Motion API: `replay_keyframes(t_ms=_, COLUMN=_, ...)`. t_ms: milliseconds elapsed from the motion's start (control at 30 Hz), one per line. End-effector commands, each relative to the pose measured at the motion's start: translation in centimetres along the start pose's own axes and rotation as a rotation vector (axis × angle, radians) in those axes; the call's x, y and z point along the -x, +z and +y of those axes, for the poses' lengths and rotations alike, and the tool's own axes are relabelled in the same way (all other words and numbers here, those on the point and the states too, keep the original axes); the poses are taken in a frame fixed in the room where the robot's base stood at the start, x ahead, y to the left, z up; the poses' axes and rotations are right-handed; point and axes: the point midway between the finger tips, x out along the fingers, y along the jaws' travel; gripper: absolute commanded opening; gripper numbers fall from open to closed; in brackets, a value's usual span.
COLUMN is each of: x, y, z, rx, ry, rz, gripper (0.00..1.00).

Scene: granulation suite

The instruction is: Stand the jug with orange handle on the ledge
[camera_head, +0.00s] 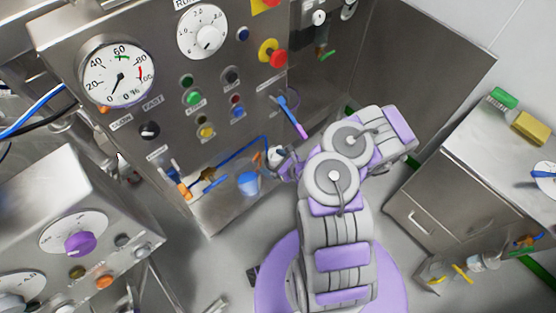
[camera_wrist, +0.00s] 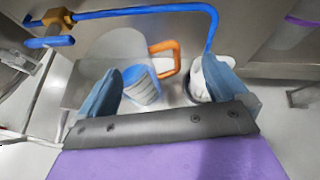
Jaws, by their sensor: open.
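The jug with the orange handle (camera_wrist: 141,88) shows in the wrist view, pale with a blue top. Its orange handle (camera_wrist: 168,47) points to the right. My gripper (camera_wrist: 163,72) is open, with one blue-grey finger left of the jug and one right of the handle. Nothing is visibly held. In the head view a blue vessel (camera_head: 248,184), seemingly the jug, sits low at the machine front, with my gripper (camera_head: 280,161) just up and right of it. A metal surface (camera_wrist: 85,88) lies beside the jug; I cannot tell whether it is the ledge.
A white vessel (camera_wrist: 199,88) stands by my right finger, partly hidden. A blue pipe (camera_wrist: 150,10) with an orange-brown valve (camera_wrist: 58,18) runs above the jug. The control panel (camera_head: 165,100) rises behind. A steel cabinet (camera_head: 470,160) stands at right.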

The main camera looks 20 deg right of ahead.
Motion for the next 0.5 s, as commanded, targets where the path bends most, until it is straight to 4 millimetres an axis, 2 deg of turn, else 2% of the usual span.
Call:
replay_keyframes(t_ms=33, x=0.8, y=0.2, z=0.0, rx=-0.004, ry=-0.002, rz=-0.001, gripper=1.0)
replay_keyframes(t_ms=200, x=2.2, y=0.1, z=0.0, rx=-0.001, ry=-0.002, rz=-0.001, gripper=1.0)
replay_keyframes(t_ms=500, x=2.7, y=0.0, z=0.0, rx=0.001, ry=-0.001, rz=-0.001, gripper=1.0)
